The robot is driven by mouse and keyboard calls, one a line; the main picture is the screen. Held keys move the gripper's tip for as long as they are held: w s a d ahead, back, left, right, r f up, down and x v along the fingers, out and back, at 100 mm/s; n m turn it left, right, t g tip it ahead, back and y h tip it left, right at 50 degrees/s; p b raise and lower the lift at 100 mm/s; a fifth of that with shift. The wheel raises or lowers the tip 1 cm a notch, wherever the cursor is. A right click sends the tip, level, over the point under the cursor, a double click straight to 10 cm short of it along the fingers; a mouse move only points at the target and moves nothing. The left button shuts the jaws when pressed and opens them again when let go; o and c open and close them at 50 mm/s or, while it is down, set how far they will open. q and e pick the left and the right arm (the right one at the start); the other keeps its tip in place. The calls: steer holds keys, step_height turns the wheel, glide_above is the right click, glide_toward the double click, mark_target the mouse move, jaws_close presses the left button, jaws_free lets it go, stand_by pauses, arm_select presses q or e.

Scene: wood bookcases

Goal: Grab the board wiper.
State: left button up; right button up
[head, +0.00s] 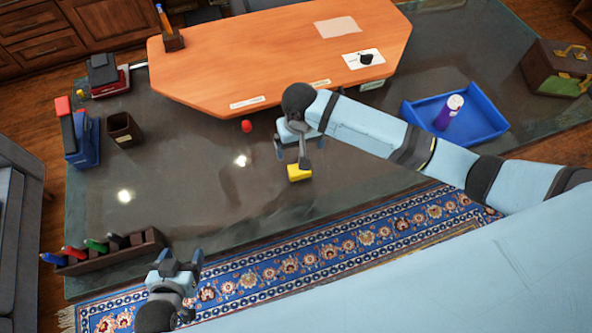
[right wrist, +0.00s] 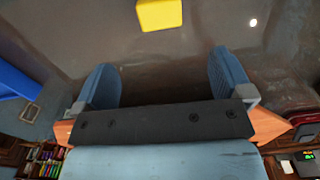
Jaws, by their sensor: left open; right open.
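A small yellow block (head: 299,173), which looks like the board wiper, lies on the dark glossy table (head: 200,190) near its front middle. My right gripper (head: 301,147) is open and empty, close to the block on its far side in the head view. In the right wrist view the yellow block (right wrist: 160,14) shows at the top edge, partly cut off. It lies beyond the open fingers (right wrist: 160,65) and apart from them, roughly centred between them. My left gripper (head: 178,259) is open and empty near the table's front left edge.
A marker holder (head: 135,252) stands at the front left, near my left gripper. A small red object (head: 247,126) lies left of my right gripper. A blue tray (head: 480,128) holds a purple-and-white can (head: 447,113). An orange raised board (head: 260,60) spans the back. The table's left middle is clear.

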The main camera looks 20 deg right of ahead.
glide_above(299, 172)
steer(key=w, duration=0.1)
steer(key=f, duration=0.6)
steer(key=shift+w+d+f, duration=0.15)
steer(key=shift+d+f, duration=0.05)
steer(key=shift+f, duration=0.1)
steer(key=shift+s+f+p, duration=0.2)
steer(key=shift+f+p, duration=0.1)
steer(key=shift+f, duration=2.4)
steer(key=c, duration=1)
steer(key=shift+r, duration=0.15)
